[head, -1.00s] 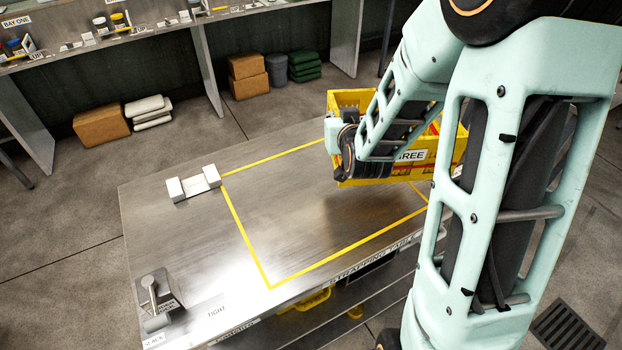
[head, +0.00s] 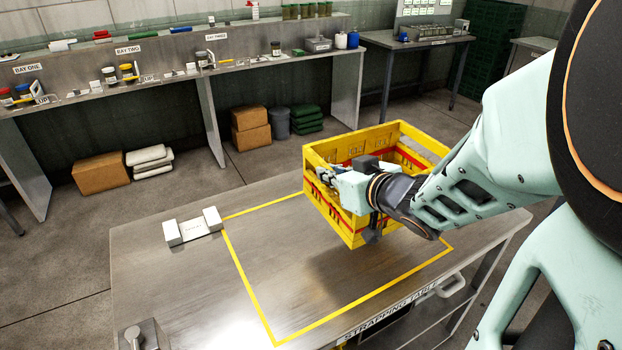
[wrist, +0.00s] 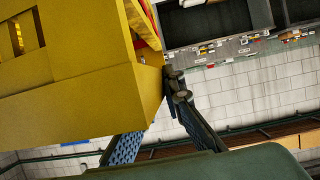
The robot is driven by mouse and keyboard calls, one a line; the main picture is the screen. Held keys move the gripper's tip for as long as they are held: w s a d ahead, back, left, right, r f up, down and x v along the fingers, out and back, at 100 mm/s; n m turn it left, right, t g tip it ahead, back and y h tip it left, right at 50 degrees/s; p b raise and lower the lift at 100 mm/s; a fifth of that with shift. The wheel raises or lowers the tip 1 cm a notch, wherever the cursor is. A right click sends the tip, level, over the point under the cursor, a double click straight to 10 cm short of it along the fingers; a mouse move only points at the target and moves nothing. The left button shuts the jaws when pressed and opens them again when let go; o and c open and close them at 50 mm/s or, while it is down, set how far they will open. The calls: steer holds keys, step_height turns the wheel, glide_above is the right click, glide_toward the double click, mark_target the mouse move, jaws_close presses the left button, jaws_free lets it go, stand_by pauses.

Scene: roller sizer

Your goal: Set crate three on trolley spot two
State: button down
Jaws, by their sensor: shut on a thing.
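A yellow crate (head: 345,222) with red bands shows in the head view, tilted and held above the right part of a yellow-outlined area on the strapping table. My gripper (head: 345,185) is shut on the crate's near side. My wrist and gripper cover much of that side, and no crate number is readable now. In the wrist view the crate (wrist: 75,85) fills the upper left, beside my gripper's fingers (wrist: 155,132). The contact itself is partly hidden. I cannot identify the trolley or its spot two in these views.
The metal strapping table (head: 170,290) bears a white block fixture (head: 192,227) at its left and a lever fitting (head: 135,335) at its front left. The outlined area's surface is bare. Behind stand a long bay bench (head: 150,70), brown boxes (head: 250,128) and a grey bin (head: 277,122).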

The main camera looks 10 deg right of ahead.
steer(key=shift+a+f, duration=0.1)
steer(key=shift+f, duration=0.15)
steer(key=w+a+f+b, duration=0.8)
steer(key=w+f, duration=0.2)
steer(key=f, duration=0.2)
steer(key=shift+w+a+f, duration=0.3)
steer(key=shift+w+f, duration=0.05)
steer(key=shift+f, duration=0.1)
steer(key=c, duration=2.5)
jaws_free()
steer(key=shift+f, duration=0.15)
steer(key=o, duration=0.5)
steer(key=shift+c, duration=0.2)
